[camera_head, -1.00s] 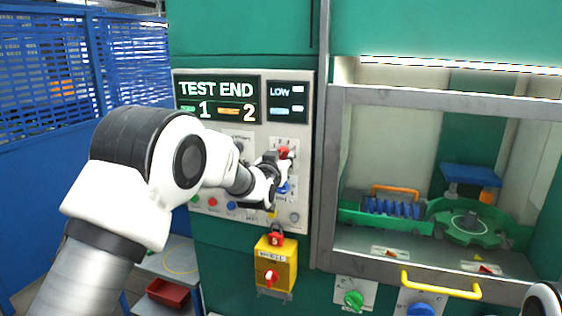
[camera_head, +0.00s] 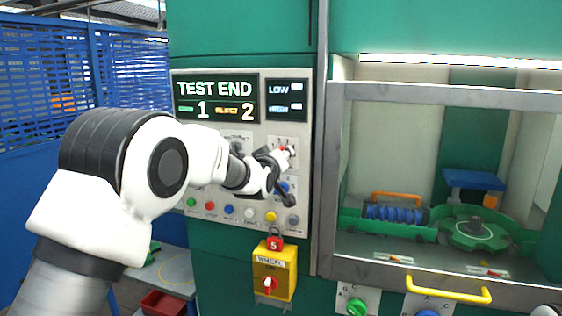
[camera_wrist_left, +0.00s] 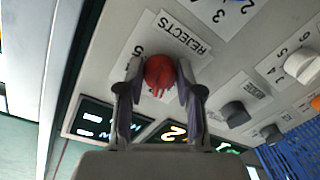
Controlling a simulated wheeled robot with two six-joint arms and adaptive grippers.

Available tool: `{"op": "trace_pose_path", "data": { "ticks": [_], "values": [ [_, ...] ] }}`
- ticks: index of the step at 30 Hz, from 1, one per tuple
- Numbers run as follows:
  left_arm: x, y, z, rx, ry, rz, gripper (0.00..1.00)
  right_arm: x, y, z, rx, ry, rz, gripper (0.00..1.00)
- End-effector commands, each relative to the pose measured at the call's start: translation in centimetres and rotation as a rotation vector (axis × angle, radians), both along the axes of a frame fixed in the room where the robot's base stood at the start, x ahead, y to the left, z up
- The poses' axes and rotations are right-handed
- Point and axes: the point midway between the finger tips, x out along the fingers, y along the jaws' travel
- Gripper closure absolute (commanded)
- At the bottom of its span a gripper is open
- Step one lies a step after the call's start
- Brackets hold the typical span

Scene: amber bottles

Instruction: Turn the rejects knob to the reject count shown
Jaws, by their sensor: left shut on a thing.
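The red rejects knob (camera_wrist_left: 160,71) sits on the grey control panel beside a REJECTS label (camera_wrist_left: 184,33) in the left wrist view. My left gripper (camera_wrist_left: 155,78) is shut on the knob, one finger on each side. In the head view the gripper (camera_head: 285,155) covers most of the knob, so its pointer setting cannot be read. The display (camera_head: 216,99) above reads TEST END, with 1 beside a green label and 2 beside an orange label. My right gripper is not in view.
Several coloured buttons (camera_head: 229,209) line the panel below my gripper. A blue knob (camera_head: 284,187) is just under it, partly hidden. A yellow WHEEL box (camera_head: 273,271) with a red lock hangs below. A framed cabinet window (camera_head: 332,180) is to the right.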

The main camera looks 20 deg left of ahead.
Motion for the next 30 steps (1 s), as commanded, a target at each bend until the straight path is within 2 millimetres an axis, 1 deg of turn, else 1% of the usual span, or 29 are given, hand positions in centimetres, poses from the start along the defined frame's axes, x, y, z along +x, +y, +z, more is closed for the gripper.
{"op": "trace_pose_path", "data": {
  "ticks": [1, 13, 14, 15, 25, 28, 30],
  "values": [
    [0.0, 0.1, 0.3, -0.007, -0.007, 0.001, 0.99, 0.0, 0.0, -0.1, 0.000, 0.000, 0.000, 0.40],
    [0.0, 0.1, 0.4, -0.013, -0.007, 0.001, 0.99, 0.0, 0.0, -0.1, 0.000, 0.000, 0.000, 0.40],
    [0.0, 0.1, 0.4, -0.012, -0.007, 0.001, 0.54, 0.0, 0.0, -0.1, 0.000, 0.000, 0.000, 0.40],
    [0.0, 0.1, 0.4, -0.012, -0.007, 0.001, 0.40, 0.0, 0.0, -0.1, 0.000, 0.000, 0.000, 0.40],
    [-0.1, 0.0, 0.2, -0.011, -0.002, 0.001, 0.39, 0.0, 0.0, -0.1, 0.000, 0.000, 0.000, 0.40],
    [-0.9, 0.0, 0.3, -0.011, -0.002, 0.000, 0.39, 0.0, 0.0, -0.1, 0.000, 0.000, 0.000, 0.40],
    [-2.1, 0.0, 0.4, -0.011, -0.002, 0.000, 0.39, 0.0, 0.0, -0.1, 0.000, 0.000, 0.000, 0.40]
  ]
}}
